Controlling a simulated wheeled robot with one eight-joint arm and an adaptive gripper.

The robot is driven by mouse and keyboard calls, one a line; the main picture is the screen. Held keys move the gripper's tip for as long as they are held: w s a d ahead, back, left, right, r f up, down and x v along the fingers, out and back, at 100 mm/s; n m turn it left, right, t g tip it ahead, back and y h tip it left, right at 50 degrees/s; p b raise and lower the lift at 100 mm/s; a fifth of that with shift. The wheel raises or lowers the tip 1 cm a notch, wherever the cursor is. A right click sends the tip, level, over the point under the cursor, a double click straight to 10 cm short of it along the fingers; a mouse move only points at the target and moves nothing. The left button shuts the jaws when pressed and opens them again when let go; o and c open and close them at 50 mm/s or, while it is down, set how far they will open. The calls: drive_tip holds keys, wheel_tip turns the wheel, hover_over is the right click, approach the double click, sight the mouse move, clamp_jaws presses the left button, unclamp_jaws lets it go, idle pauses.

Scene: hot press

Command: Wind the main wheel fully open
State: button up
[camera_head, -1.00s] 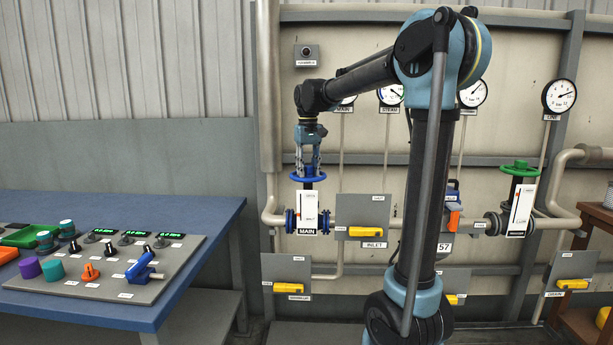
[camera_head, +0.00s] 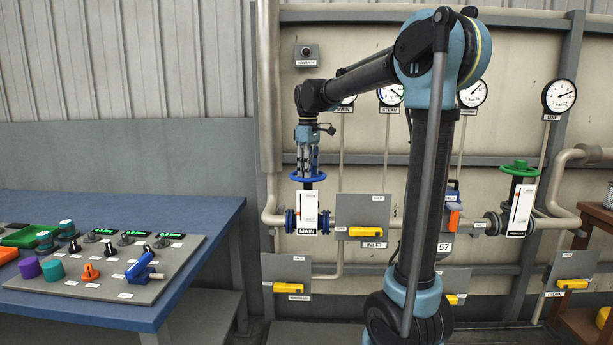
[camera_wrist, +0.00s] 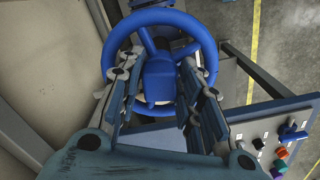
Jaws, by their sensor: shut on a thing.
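The blue main wheel (camera_head: 308,178) lies flat on top of the valve with the white scale plate (camera_head: 307,208), above the MAIN label (camera_head: 306,232). My gripper (camera_head: 307,168) points straight down onto the wheel from above. In the wrist view the wheel (camera_wrist: 150,17) shows as a blue ring with spokes and a square blue hub. The two fingers of my gripper (camera_wrist: 160,75) reach inside the ring, one on each side of the hub, and are shut on the wheel. The exact contact is hard to see. The scale reading is too small to tell.
A green wheel (camera_head: 520,167) sits on another valve at right. A yellow handle (camera_head: 367,233) is on the INLET panel, right of the main valve. Gauges (camera_head: 559,95) hang above. A blue bench (camera_head: 98,313) with a control panel (camera_head: 180,260) stands at left.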

drive_tip(key=n, duration=0.7)
drive_tip(key=shift+s+a, duration=0.1)
drive_tip(key=n, duration=0.5)
drive_tip(key=shift+n, duration=0.4)
drive_tip(key=shift+n, duration=0.3)
drive_tip(key=n, duration=0.8)
drive_tip(key=o, duration=0.9)
